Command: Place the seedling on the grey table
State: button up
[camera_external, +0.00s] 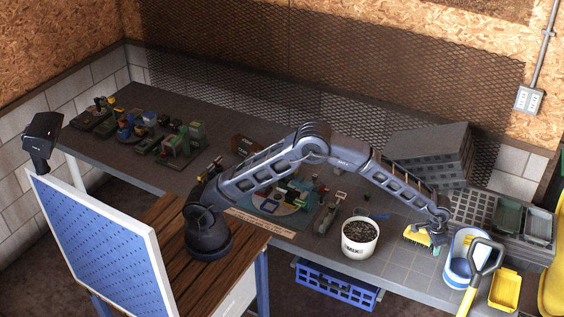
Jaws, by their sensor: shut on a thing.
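The grey table (400,266) runs along the back wall under the mesh, with many things on it. My arm reaches out to the right over it, and my gripper (438,238) points down near the table's right part, between a yellow brush-like thing (416,237) and a blue and white bucket (458,268). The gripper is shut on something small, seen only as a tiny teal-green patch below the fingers. I cannot clearly make out the seedling, nor tell whether what I hold touches the table.
A white bucket of dark soil (359,238) stands on the table left of my gripper. A yellow-handled shovel (480,270) leans at the blue and white bucket. Grey stacked blocks (430,150) and trays (508,217) stand behind. Bare table shows between the two buckets.

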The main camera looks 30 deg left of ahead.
jog(key=shift+r, duration=0.25)
jog(key=shift+w+a, duration=0.1)
jog(key=shift+w, duration=0.05)
jog(key=w+a+n, duration=0.2)
jog(key=w+a, duration=0.8)
jog(key=w, duration=0.4)
jog(key=n+y, duration=0.1)
jog(key=n, duration=0.7)
send_over(338, 187)
jog(key=shift+t, duration=0.3)
notch_tip(338, 187, down, 20)
jog(key=shift+s+r, duration=0.1)
